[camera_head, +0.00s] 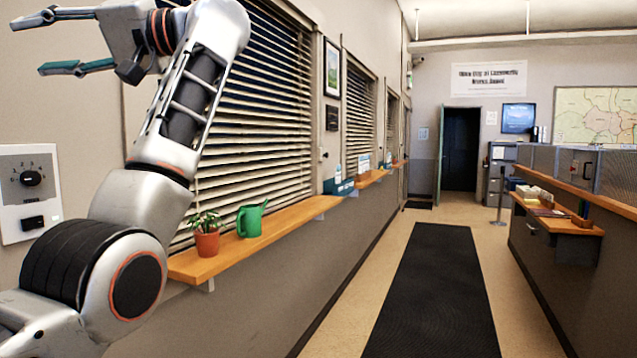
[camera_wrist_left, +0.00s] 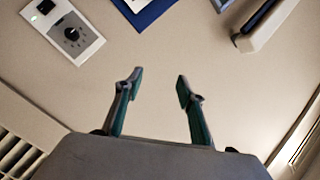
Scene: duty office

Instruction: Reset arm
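My left arm comes in from the left in the head view and is bent upward. My left gripper (camera_head: 48,45) is raised at the upper left, in front of the wall, with its fingers pointing left. Its two teal-tipped fingers are apart with nothing between them. The open fingers also show in the left wrist view (camera_wrist_left: 159,88), with bare wall behind them. My right gripper is in neither view.
A white dial panel (camera_head: 28,190) is on the wall below my gripper; it also shows in the left wrist view (camera_wrist_left: 66,28). A wooden shelf (camera_head: 290,218) under the blinds holds a potted plant (camera_head: 206,240) and a green watering can (camera_head: 251,219). The dark floor mat (camera_head: 436,290) is clear.

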